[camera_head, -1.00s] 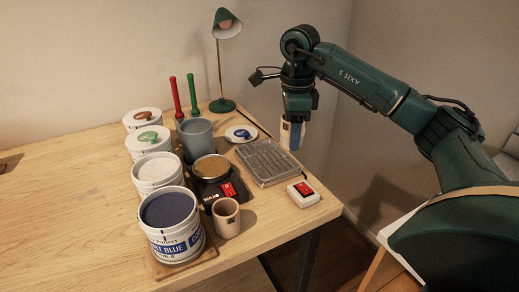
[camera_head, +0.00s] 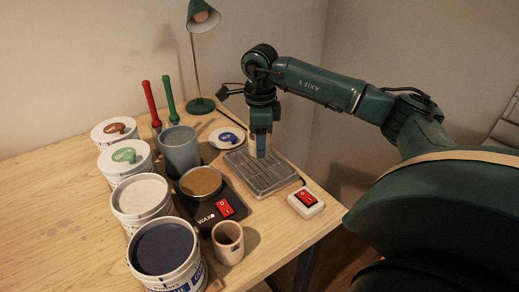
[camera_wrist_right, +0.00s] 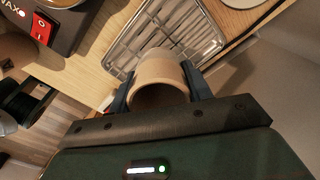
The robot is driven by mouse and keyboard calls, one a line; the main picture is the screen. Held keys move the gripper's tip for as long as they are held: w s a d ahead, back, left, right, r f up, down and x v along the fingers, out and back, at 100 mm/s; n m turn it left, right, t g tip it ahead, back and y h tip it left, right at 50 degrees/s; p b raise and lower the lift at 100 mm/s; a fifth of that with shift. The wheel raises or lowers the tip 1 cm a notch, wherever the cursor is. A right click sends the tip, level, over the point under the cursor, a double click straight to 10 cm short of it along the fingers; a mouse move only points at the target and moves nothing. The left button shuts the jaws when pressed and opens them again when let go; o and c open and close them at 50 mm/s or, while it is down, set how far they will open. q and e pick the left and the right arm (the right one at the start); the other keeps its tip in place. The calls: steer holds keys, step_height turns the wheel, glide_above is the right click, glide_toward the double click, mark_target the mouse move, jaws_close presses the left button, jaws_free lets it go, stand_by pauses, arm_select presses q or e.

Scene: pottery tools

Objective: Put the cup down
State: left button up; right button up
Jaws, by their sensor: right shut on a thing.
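My right gripper (camera_head: 261,150) is over the grey metal drying rack (camera_head: 285,184), near its back edge. In the right wrist view it is shut on a beige cup (camera_wrist_right: 160,72), one finger on each side, and I look into the cup's open mouth. In the head view the cup is mostly hidden by the gripper. The rack also shows in the wrist view (camera_wrist_right: 118,50), beyond the cup. I cannot tell whether the cup touches the rack. My left gripper is not in view.
A second beige cup (camera_head: 228,243) stands near the front, beside a black wax heater (camera_head: 218,215). A red switch box (camera_head: 306,204) is right of the rack. A small plate (camera_head: 227,138), a grey-blue pot (camera_head: 181,150) and several paint tubs stand to the left.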

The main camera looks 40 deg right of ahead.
steer(key=shift+f, duration=1.65)
steer(key=shift+f, duration=0.2)
steer(key=o, duration=1)
steer(key=shift+r, duration=0.1)
step_height(320, 180, up, 12)
steer(key=shift+r, duration=0.15)
